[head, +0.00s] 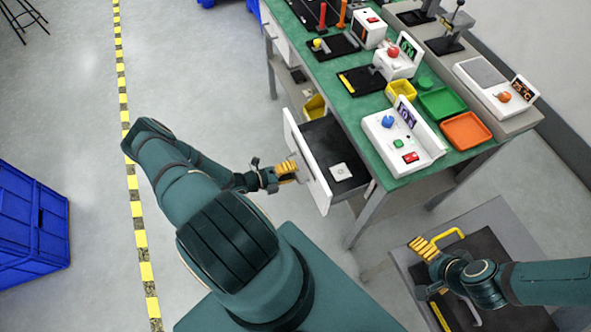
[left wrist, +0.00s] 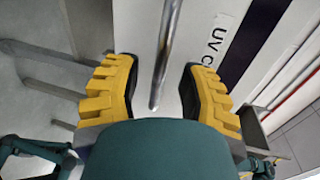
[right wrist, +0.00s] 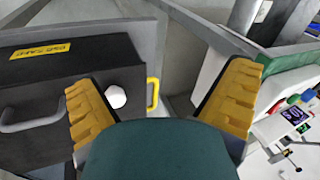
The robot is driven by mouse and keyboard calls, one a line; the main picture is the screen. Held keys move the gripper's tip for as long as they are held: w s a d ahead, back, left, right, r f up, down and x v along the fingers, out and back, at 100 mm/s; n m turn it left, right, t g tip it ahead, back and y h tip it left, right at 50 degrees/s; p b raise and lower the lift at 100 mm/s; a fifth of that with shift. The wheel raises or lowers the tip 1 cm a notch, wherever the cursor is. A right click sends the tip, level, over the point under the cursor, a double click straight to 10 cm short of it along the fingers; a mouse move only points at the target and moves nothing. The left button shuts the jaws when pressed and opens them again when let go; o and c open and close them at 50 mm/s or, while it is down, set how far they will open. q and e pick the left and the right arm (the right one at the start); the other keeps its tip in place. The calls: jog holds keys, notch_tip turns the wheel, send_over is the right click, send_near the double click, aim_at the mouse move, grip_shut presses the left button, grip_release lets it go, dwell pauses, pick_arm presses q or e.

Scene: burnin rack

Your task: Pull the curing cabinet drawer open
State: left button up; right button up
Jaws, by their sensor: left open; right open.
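The drawer (head: 325,140) under the green-topped bench stands pulled out, its dark interior showing a small white square piece (head: 341,172). Its white front carries a label starting "UV C" in the left wrist view (left wrist: 222,35). My left gripper (head: 288,170) is at the outside of that front. In the left wrist view, the metal bar handle (left wrist: 166,55) runs between its two open yellow fingers, with visible gaps on both sides. My right gripper (head: 424,247) is open and empty, away from the drawer, near a yellow handle (head: 450,236).
A dark case (right wrist: 70,85) with a yellow label shows in the right wrist view. The bench top (head: 325,80) holds several devices and green (head: 441,103) and orange (head: 466,132) trays. A blue crate (head: 30,220) stands at left. Floor left of the drawer is clear.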

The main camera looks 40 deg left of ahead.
pick_arm(q)
jog(key=v, duration=1)
jog(key=shift+a, duration=0.1)
